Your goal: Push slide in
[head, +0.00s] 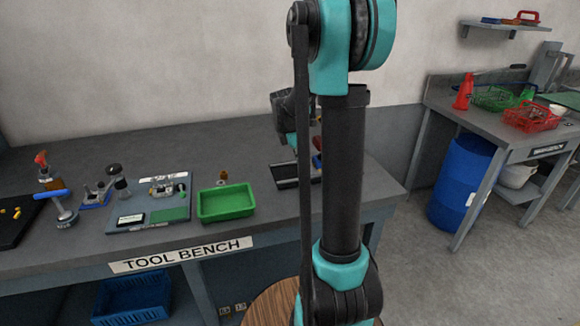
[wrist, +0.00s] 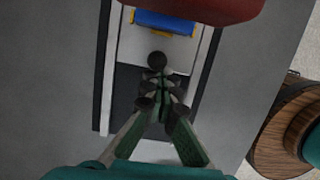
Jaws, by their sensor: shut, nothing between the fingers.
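The slide (wrist: 182,52) is a pale plate between two light rails in the wrist view, with a blue block lying across its far part. A dark round knob (wrist: 157,62) stands at its near edge. My gripper (wrist: 160,98) is shut and empty, its fingertips just on the near side of the knob. I cannot tell whether they touch it. Dark bare track shows between the rails around the fingers. In the head view, the rails (head: 285,175) show at the right of the tool bench, and my arm hides most of the slide and the gripper's fingertips.
A red part (wrist: 205,8) overhangs the far end of the slide. A green tray (head: 226,203) stands left of the rails on the bench, with a grey fixture board (head: 125,218) further left. A round wooden top (wrist: 280,140) is at the right.

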